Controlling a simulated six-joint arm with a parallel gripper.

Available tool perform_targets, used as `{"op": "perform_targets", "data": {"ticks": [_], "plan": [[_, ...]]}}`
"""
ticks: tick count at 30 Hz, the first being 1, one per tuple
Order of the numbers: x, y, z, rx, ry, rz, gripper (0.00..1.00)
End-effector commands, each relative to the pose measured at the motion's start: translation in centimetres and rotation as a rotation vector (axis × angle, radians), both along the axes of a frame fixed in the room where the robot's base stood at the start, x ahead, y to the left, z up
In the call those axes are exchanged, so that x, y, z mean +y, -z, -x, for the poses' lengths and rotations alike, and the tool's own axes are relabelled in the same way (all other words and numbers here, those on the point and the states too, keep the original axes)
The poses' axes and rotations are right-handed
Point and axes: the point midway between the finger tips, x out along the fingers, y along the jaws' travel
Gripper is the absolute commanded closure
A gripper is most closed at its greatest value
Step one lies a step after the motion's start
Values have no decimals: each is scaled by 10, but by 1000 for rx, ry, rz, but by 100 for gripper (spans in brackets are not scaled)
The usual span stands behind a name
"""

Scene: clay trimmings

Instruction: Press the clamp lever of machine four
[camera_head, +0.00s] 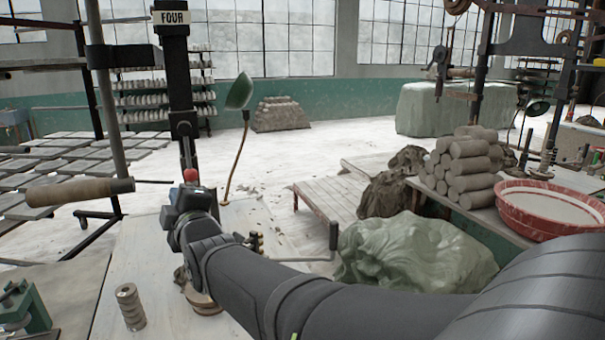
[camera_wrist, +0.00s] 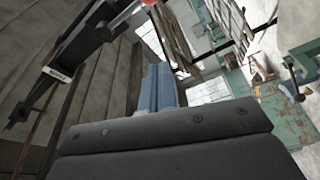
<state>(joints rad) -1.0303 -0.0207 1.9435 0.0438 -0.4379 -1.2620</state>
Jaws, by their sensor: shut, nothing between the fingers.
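Machine four is a tall black column (camera_head: 180,85) in the head view, with a white plate reading FOUR (camera_head: 170,17) at its top. A red ball knob (camera_head: 190,175), which looks like the clamp lever's end, shows low in front of the column, just above my gripper (camera_head: 192,190). In the wrist view my gripper (camera_wrist: 158,72) has its blue-grey fingers together and empty. There the red knob (camera_wrist: 149,3) is cut by the top edge, beyond the fingertips and slightly left. I cannot tell whether they touch. My wrist hides the machine's lower part in the head view.
A wooden roller handle (camera_head: 80,190) sticks out at left. A small ribbed cylinder (camera_head: 130,307) stands on the pale bench (camera_head: 110,300). A green lamp (camera_head: 240,92) rises behind my gripper.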

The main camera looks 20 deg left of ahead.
Motion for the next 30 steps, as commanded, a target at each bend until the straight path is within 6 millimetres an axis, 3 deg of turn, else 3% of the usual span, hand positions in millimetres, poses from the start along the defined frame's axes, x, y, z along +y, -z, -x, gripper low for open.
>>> {"op": "perform_targets", "data": {"ticks": [8,21,30], "plan": [[23,-1,-15,2,0,1,100],[87,-8,-55,2,1,1,100],[76,2,-84,1,2,1,100]]}}
